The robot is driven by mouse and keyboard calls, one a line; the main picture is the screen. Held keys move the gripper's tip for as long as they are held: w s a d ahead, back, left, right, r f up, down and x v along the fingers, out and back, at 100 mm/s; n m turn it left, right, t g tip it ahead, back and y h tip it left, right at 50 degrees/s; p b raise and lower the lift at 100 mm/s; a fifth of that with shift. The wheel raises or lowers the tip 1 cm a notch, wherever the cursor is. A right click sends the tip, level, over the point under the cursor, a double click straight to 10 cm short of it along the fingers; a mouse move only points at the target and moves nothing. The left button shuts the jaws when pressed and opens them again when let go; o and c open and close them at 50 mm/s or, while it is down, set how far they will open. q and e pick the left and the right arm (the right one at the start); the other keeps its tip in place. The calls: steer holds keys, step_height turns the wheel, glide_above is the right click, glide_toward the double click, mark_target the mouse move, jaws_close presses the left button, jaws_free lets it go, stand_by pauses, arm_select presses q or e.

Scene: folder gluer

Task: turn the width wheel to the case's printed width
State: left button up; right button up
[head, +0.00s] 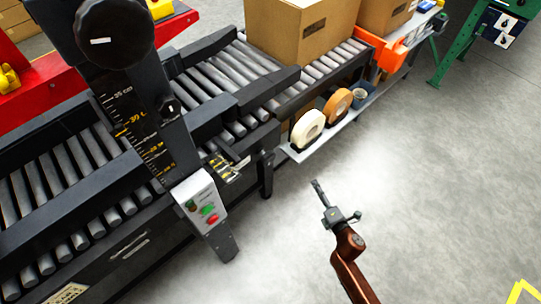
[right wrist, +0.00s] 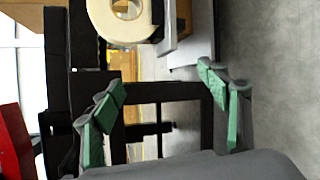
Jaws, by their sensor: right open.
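A big black round wheel (head: 115,35) with a white mark sits atop a black column (head: 135,115) with a centimetre scale. Its numbers, such as 35 and 30, are partly readable. A smaller black knob (head: 170,107) with a white mark sits beside the scale. I cannot tell from a label which is the width wheel. A cardboard case (head: 300,30) stands on the rollers; its print is too small to read. My right gripper (head: 336,205) is open and empty over the floor, right of the machine; its green pads show in the right wrist view (right wrist: 165,97). My left gripper is out of view.
A grey box (head: 205,205) with green and red buttons is on the machine's near side. A low shelf holds a cream tape roll (head: 307,128) and an orange one (head: 338,104); a tape roll (right wrist: 122,18) tops the wrist view. Open floor lies at right.

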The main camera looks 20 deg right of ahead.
mark_target(270, 160)
steer(key=w+a+r+n+y+b, duration=0.1)
steer(key=w+a+r+n+y, duration=0.1)
steer(key=w+a+n, duration=0.3)
steer(key=w+a+r+n+t+y+b, duration=0.1)
steer(key=w+a+r+n+y+b, duration=0.1)
steer(key=w+a+r+n+y, duration=0.1)
steer(key=w+a+r+n+y+b, duration=0.2)
steer(key=w+a+r+n+y, duration=0.1)
steer(key=w+a+n, duration=0.3)
steer(key=shift+w+a+r+n+t, duration=0.2)
steer(key=shift+w+r+n, duration=0.15)
steer(key=shift+w+n, duration=0.4)
steer(key=shift+w+a+r+n+t, duration=0.2)
steer(key=shift+w+r+n, duration=0.25)
steer(key=shift+n, duration=0.4)
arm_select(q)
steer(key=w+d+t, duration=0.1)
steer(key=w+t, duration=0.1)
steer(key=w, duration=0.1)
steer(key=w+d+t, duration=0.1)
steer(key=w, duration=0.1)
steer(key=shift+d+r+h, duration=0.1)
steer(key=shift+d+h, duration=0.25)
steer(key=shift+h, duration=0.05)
arm_select(e)
steer(key=shift+w+a, duration=0.15)
steer(key=shift+w, duration=0.35)
steer(key=c, duration=1.2)
